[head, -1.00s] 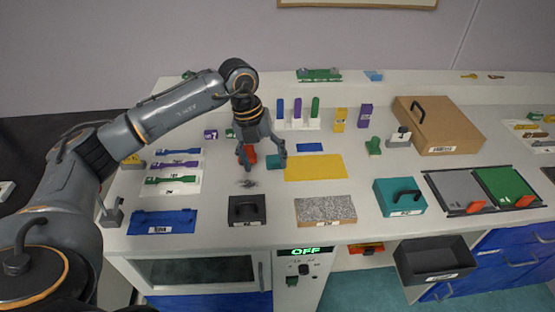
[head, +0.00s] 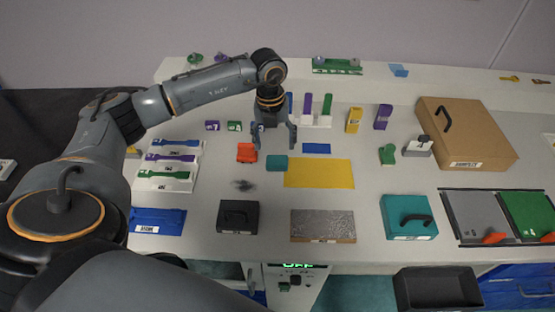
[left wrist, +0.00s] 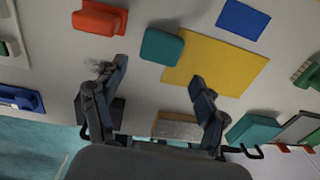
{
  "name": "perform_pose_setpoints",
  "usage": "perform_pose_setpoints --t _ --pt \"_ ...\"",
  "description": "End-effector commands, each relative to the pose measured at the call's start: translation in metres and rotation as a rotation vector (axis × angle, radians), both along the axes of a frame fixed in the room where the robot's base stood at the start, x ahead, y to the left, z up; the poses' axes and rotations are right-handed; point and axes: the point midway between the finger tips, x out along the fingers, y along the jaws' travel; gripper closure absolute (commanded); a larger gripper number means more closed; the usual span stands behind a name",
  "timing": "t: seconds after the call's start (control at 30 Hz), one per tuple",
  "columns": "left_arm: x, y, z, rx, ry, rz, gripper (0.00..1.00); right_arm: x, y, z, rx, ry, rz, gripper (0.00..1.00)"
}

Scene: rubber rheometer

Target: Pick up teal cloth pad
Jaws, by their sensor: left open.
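The teal cloth pad (head: 277,163) is a small rounded block on the white bench, at the left edge of the yellow sheet (head: 320,174). In the left wrist view the pad (left wrist: 162,46) lies beyond my fingertips, between their lines, beside the yellow sheet (left wrist: 215,66). My left gripper (head: 274,147) is open and empty, just behind and above the pad in the head view. In the left wrist view its two fingers (left wrist: 160,75) are spread wide with nothing between them. My right gripper is not in view.
An orange-red block (head: 247,152) stands close left of the pad, with a dark smudge (head: 243,185) in front. A blue sheet (head: 316,148) lies behind the yellow one. A black box (head: 238,217), a speckled slab (head: 322,225) and a teal case (head: 409,217) line the front.

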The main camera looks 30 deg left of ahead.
Motion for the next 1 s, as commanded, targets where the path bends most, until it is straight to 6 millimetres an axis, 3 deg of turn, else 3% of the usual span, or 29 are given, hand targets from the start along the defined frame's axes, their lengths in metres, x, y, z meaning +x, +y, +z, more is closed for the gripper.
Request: perform_pose_setpoints --t 0.17,0.47,0.63,0.9,1.0 --pt "0.001 -0.001 -0.02 -0.001 0.0 0.0 0.27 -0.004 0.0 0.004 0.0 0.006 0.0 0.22" --pt "0.007 0.001 -0.05 -0.002 0.003 0.001 0.27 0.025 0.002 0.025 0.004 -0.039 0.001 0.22" --pt "0.008 0.0 -0.071 -0.002 0.0 0.0 0.27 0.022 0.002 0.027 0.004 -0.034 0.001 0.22" --pt "0.008 0.001 -0.075 -0.001 -0.002 0.0 0.27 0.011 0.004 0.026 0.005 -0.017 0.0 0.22" --pt "0.009 0.001 -0.075 -0.001 -0.002 0.0 0.48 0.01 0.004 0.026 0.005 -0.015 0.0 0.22"
